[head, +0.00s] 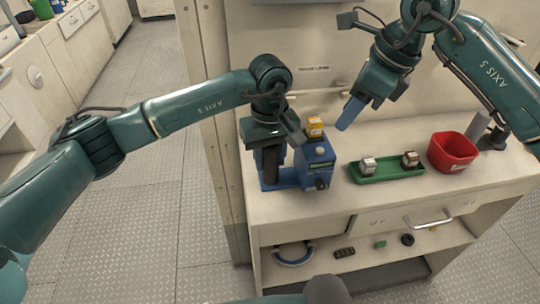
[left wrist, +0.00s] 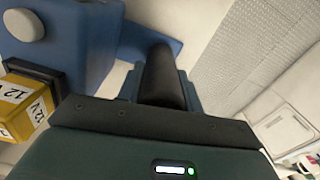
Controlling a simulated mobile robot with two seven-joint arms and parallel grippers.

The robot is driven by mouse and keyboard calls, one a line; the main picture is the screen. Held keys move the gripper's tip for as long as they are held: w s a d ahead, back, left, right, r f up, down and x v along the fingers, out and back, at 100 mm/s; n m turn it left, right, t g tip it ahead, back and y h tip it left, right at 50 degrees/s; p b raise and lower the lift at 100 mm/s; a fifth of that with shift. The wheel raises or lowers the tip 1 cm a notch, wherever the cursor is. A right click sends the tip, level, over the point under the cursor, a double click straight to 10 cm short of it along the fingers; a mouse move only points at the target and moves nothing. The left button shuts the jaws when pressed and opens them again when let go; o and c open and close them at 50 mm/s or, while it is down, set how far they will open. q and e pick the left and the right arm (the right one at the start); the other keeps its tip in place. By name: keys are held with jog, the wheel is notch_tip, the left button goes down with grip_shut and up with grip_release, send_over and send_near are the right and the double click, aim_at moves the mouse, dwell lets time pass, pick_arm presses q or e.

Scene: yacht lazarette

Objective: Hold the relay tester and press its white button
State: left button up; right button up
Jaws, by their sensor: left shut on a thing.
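The relay tester (head: 314,172) is a blue box on the counter with a small display on its front. A yellow relay (head: 315,127), marked 12V in the left wrist view (left wrist: 22,105), sits in a black socket on top. The round white button (left wrist: 24,25) is on the blue body and shows small in the head view (head: 319,151). My left gripper (head: 271,158) is shut on the tester's black upright handle (left wrist: 162,75), left of the box. My right gripper (head: 349,113) is empty above and right of the tester, its blue fingers together, apart from it.
A green tray (head: 388,176) with two small relays, one whitish (head: 367,163) and one brown (head: 410,158), lies right of the tester. A red bin (head: 453,151) and a grey cylinder (head: 477,126) stand further right. The lower shelf (head: 360,272) holds several small items.

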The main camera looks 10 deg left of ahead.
grip_shut()
dwell(1.6)
